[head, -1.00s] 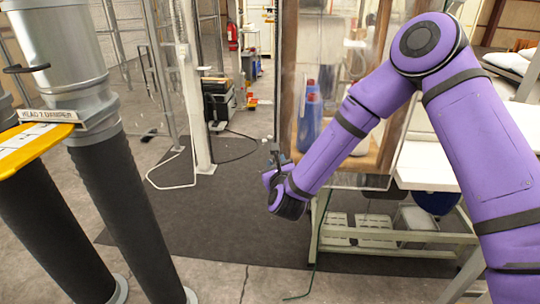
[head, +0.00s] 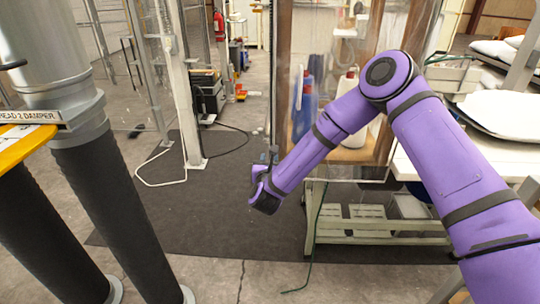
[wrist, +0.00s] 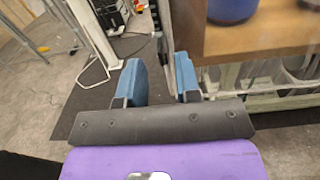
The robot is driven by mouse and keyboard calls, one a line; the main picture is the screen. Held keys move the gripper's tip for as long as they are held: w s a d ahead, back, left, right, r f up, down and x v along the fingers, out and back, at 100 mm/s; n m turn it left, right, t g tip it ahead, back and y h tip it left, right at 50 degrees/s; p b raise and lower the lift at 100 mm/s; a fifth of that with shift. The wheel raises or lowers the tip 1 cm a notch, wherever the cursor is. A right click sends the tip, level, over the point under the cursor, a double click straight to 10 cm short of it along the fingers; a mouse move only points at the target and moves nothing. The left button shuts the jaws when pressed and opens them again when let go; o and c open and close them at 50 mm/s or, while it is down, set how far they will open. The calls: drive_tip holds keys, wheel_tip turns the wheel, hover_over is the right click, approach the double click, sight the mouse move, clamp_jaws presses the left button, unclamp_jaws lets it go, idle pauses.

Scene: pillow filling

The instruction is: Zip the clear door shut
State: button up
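The clear door (head: 340,70) is a see-through panel in front of a wooden cabinet at centre right in the head view. Bottles show through it. My purple arm crosses in front of its right part. My gripper (head: 262,165) is at the door's lower left side, over the dark mat. In the wrist view, its two blue fingers (wrist: 158,82) are apart with nothing between them. The cabinet's wooden edge (wrist: 250,38) is just right of the fingers. I cannot make out a zipper pull in either view.
Two large dark hoses (head: 115,210) stand at the left. A pale metal frame (head: 375,230) is under the cabinet. A white table (head: 470,165) is at the right. The mat's middle is clear.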

drive_tip(key=shift+w+d, duration=0.1)
drive_tip(key=shift+w, duration=1.5)
clamp_jaws()
